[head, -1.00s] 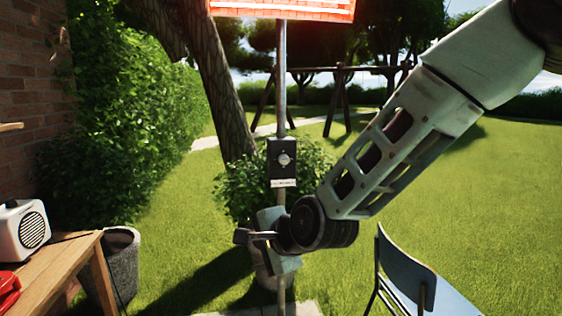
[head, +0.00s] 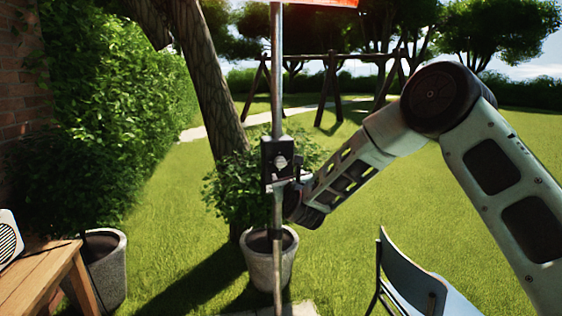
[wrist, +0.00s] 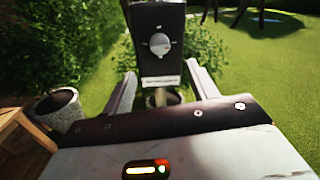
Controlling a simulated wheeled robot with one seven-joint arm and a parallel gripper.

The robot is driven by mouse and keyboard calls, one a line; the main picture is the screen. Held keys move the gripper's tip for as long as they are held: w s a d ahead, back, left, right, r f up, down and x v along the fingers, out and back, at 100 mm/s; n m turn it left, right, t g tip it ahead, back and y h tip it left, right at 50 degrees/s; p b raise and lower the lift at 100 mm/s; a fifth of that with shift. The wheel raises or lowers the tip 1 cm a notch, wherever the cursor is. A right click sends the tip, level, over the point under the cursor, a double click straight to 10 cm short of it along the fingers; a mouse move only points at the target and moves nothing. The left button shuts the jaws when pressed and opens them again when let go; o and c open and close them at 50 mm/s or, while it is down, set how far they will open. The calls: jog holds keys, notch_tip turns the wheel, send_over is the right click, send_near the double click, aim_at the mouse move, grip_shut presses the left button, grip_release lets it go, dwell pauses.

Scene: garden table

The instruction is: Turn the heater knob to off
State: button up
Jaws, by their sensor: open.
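The heater knob (head: 281,162) is a small round silver dial on the front of a black control box (head: 267,177), mounted on a metal post (head: 276,90). In the wrist view the knob (wrist: 159,44) faces me, with a pale label below it; I cannot tell its setting for sure. My gripper (wrist: 163,74) is open and empty. Its two fingers are spread left and right, below the knob in the wrist view and apart from it. In the head view my gripper is close by the box's lower right, its fingers hard to make out. The glowing orange-red heater top (head: 325,2) is mostly cut off.
A potted shrub (head: 268,265) stands behind the post. A blue-grey chair (head: 412,280) is at lower right. A wooden bench (head: 40,280) with a white speaker (head: 8,240) and a grey pot (head: 107,265) are at left. Open lawn lies around.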

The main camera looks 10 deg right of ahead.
aim_at(281, 164)
jog(key=w+p, duration=0.1)
jog(key=w, duration=0.3)
jog(key=w+p, duration=0.1)
jog(key=w, duration=0.3)
jog(key=w+p, duration=0.1)
jog(key=w, duration=0.3)
jog(key=shift+d, duration=0.35)
jog(key=shift+s, duration=0.1)
jog(key=c, duration=0.9)
